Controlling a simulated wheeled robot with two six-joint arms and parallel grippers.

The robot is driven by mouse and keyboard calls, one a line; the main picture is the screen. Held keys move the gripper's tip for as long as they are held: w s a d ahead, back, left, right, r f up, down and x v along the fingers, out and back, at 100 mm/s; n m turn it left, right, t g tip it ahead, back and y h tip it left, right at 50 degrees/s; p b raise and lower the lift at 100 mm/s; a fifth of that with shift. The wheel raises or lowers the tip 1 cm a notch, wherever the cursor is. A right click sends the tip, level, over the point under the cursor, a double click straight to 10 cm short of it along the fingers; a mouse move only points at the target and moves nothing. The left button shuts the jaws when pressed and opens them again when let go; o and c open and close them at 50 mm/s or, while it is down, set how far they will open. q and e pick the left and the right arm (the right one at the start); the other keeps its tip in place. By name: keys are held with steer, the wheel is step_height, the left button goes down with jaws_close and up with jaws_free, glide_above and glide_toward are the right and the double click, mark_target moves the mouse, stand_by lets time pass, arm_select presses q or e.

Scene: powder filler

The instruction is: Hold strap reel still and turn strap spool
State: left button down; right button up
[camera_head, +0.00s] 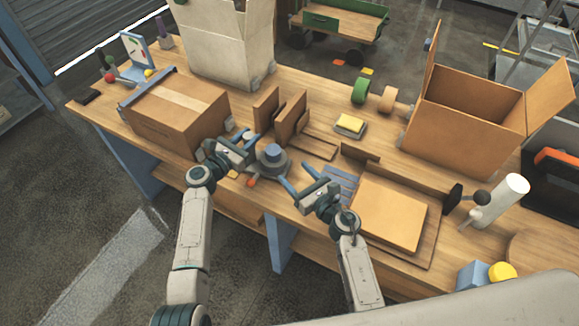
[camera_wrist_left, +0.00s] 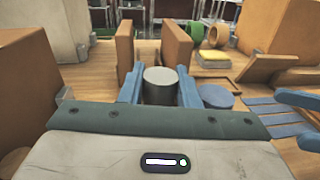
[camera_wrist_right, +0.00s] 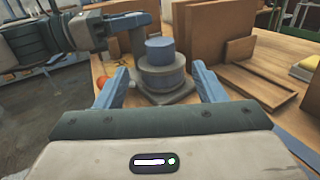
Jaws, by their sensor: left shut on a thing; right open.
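The strap reel (camera_head: 269,166) is a grey base with a round drum and stands near the table's front edge; the right wrist view shows it (camera_wrist_right: 165,95) too. The blue strap spool (camera_head: 272,150) sits on top of it, also seen from above in the left wrist view (camera_wrist_left: 215,96). My left gripper (camera_head: 250,138) is shut on the reel's grey upright post (camera_wrist_left: 160,86), beside the spool. My right gripper (camera_head: 296,176) is open and empty, at the right of the reel. In the right wrist view its fingers (camera_wrist_right: 163,84) appear either side of the reel, apart from the spool.
A closed carton (camera_head: 180,112) stands left of my left gripper. Brown upright panels (camera_head: 290,117) stand behind the reel. A blue slatted piece (camera_head: 338,184) and a flat cardboard stack (camera_head: 388,212) lie at the right. An open box (camera_head: 465,125) is at the back right.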

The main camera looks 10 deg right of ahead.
mark_target(276, 150)
steer(key=shift+s, duration=0.1)
steer(key=w+d+r+n+g+y, duration=0.35)
steer(key=w+n+g, duration=0.3)
steer(key=g, duration=0.35)
steer(key=shift+n, duration=0.45)
steer(key=x, duration=1)
steer(key=shift+a, duration=0.5)
steer(key=c, duration=1)
